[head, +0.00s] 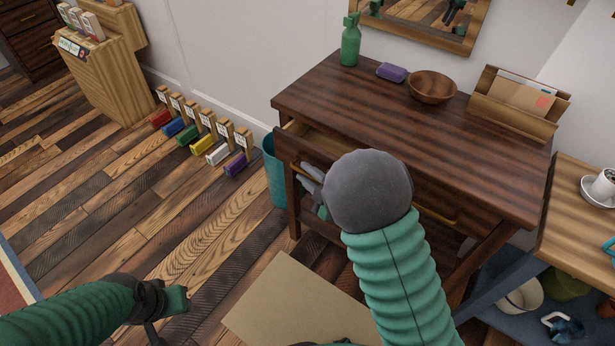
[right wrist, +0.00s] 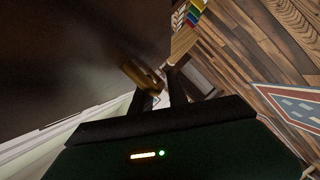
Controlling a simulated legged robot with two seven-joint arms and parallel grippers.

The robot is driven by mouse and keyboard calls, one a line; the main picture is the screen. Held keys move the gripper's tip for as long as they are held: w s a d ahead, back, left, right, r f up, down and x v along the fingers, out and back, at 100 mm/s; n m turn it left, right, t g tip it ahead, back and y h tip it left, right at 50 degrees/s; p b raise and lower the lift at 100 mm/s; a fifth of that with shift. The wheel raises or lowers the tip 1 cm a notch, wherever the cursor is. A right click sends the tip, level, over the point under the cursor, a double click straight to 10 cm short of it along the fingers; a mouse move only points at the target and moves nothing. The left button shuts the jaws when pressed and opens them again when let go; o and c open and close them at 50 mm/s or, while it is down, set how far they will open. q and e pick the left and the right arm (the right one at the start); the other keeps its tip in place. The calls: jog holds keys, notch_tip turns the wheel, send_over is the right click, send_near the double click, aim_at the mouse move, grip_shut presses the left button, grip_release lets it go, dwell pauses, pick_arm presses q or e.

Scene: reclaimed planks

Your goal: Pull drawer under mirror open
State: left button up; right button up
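The dark wooden table (head: 400,117) stands against the wall under the mirror (head: 425,38). Its left drawer (head: 318,141) is partly open, with the pale inside showing at its left end. My right gripper (head: 313,184) is at this drawer's front, partly hidden behind my grey and green arm. In the right wrist view, the fingers close around the brass handle (right wrist: 141,76). The right drawer's handle (head: 436,215) shows beside my arm, and that drawer looks shut. My left gripper (head: 170,300) hangs low over the floor, away from the table; its fingers are unclear.
On the table top are a green bottle (head: 350,42), a purple soap bar (head: 392,73), a wooden bowl (head: 432,87) and a letter holder (head: 518,103). A teal bin (head: 275,172) stands by the left leg. A cardboard sheet (head: 285,305) lies on the floor.

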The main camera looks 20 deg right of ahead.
grip_shut()
jog(key=shift+f, duration=0.1)
dwell(1.3)
